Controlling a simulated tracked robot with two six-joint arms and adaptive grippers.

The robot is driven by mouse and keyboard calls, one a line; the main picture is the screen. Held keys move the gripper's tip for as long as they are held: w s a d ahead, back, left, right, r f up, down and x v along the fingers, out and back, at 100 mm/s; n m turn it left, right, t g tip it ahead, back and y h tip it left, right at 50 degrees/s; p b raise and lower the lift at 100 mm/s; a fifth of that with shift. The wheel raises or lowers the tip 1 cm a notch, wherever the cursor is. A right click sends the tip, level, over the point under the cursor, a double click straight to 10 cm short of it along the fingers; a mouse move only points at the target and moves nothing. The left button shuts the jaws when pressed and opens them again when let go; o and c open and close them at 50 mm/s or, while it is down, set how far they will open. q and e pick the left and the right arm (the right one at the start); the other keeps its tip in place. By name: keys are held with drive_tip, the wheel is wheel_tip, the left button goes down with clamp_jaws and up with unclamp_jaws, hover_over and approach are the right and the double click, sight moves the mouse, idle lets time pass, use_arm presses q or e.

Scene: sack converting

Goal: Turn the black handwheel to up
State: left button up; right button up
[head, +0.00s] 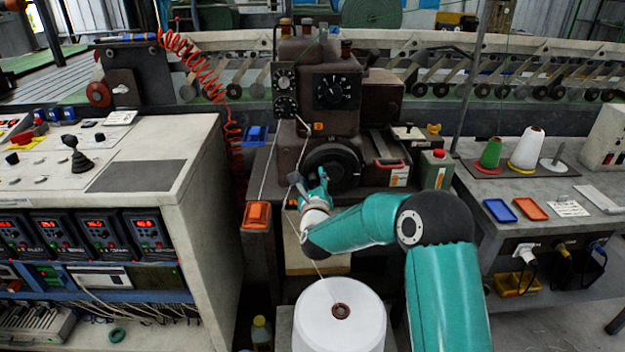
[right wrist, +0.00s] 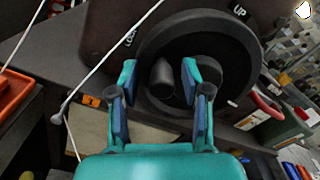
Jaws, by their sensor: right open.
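The black handwheel (head: 345,160) is on the front of the brown machine. It fills the upper middle of the right wrist view (right wrist: 225,38), with a dark cylindrical grip (right wrist: 160,78) standing out from its face. White lettering "UP" (right wrist: 239,12) is on the housing above right of the rim, and partly hidden lettering (right wrist: 130,38) is at upper left. My right gripper (head: 318,183) is at the wheel's lower left; in the wrist view its open fingers (right wrist: 160,82) stand either side of the grip, with gaps. I cannot tell how deep they reach. My left gripper is not in view.
A white cone of yarn (head: 340,318) stands below my right arm, its thread running up near the gripper. An orange box (head: 257,214) is left of the wheel. A red-handled box (head: 390,165) and green container (head: 437,170) are to the right.

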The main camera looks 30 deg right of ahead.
clamp_jaws()
